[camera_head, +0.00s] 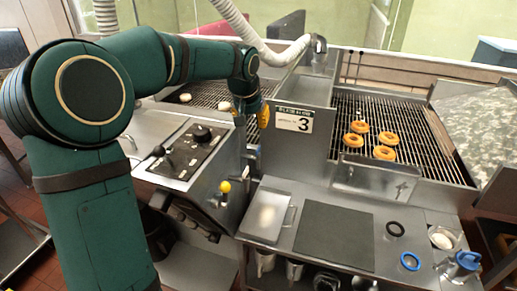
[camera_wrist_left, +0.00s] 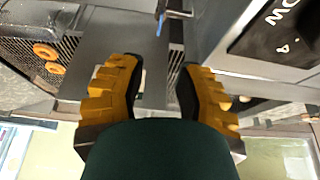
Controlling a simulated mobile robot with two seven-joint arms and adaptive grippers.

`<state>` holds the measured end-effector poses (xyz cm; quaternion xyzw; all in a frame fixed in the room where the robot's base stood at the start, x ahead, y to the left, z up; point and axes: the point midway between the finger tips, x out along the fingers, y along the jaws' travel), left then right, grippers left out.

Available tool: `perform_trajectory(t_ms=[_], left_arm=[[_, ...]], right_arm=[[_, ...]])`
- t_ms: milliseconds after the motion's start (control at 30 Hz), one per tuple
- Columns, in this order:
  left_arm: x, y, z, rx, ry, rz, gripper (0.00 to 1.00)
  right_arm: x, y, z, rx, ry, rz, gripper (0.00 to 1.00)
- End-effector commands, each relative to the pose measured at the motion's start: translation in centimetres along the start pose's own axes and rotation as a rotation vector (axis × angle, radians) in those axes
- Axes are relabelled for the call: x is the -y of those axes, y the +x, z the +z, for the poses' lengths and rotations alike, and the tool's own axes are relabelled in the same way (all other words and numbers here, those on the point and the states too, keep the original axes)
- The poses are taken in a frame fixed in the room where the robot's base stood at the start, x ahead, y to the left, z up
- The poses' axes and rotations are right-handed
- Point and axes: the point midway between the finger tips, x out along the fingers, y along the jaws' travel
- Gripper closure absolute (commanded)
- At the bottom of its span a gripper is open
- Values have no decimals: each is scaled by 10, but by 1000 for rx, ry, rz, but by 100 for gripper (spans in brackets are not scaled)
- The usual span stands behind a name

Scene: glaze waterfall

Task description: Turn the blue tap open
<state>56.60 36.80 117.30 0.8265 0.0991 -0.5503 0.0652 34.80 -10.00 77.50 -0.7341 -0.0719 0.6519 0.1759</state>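My left gripper (camera_head: 251,109) has yellow fingers and hangs beside the upright steel housing with the "3" label. In the left wrist view its two fingers (camera_wrist_left: 158,75) are spread apart with nothing held between them. A small blue piece (camera_wrist_left: 161,22), which looks like the blue tap's handle, shows at the top of that view, past the fingertips and apart from them. I cannot tell its exact turn. In the head view I cannot make out the tap near the gripper. My right gripper is in neither view.
The steel housing (camera_head: 317,88) stands close to the gripper's right. Doughnuts (camera_head: 384,152) lie on the wire rack (camera_head: 420,155). A control panel (camera_head: 190,150) and a yellow-knobbed lever (camera_head: 225,187) are below. A blue ring (camera_head: 410,262) and a blue-topped vessel (camera_head: 466,262) are front right.

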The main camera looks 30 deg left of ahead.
Motion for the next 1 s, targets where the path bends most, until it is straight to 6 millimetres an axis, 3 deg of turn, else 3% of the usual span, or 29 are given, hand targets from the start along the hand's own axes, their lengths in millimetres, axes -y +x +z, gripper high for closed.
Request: perform_trajectory(t_ms=[600, 800, 1000], left_arm=[[-1, 110, 2, 6, 1, 2, 67], [-1, 130, 2, 4, 1, 1, 67], [-1, 135, 1, 3, 1, 2, 67]], right_arm=[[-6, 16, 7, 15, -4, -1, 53], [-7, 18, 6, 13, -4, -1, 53], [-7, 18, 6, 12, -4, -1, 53]])
